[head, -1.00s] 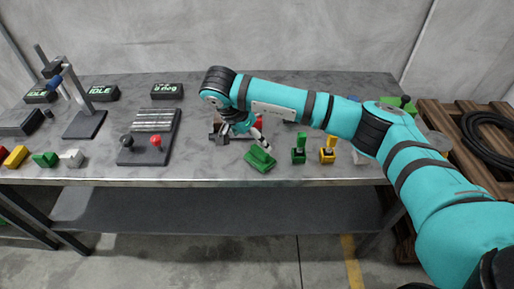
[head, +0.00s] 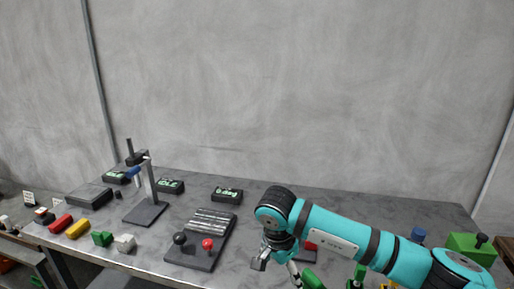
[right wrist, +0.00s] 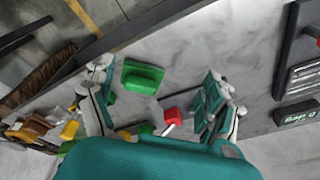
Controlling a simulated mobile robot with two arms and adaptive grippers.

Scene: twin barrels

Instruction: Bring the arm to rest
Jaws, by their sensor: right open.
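My right arm (head: 345,240) comes in from the lower right in the head view and is bent over the table. My right gripper (head: 284,266) points down near the table's front part, cut off by the lower picture edge. In the right wrist view its two fingers (right wrist: 158,74) are spread wide with nothing held between them. A green block (right wrist: 142,76) lies below on the table, apart from the fingers. A red piece (right wrist: 172,117) shows near the right finger. My left gripper is not in view.
The grey table (head: 375,208) holds a black plate with black and red knobs (head: 208,244), a stand (head: 147,212), display boxes (head: 227,195) and coloured blocks (head: 78,228). A green box (head: 470,246) is at the right. The table's back right is clear.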

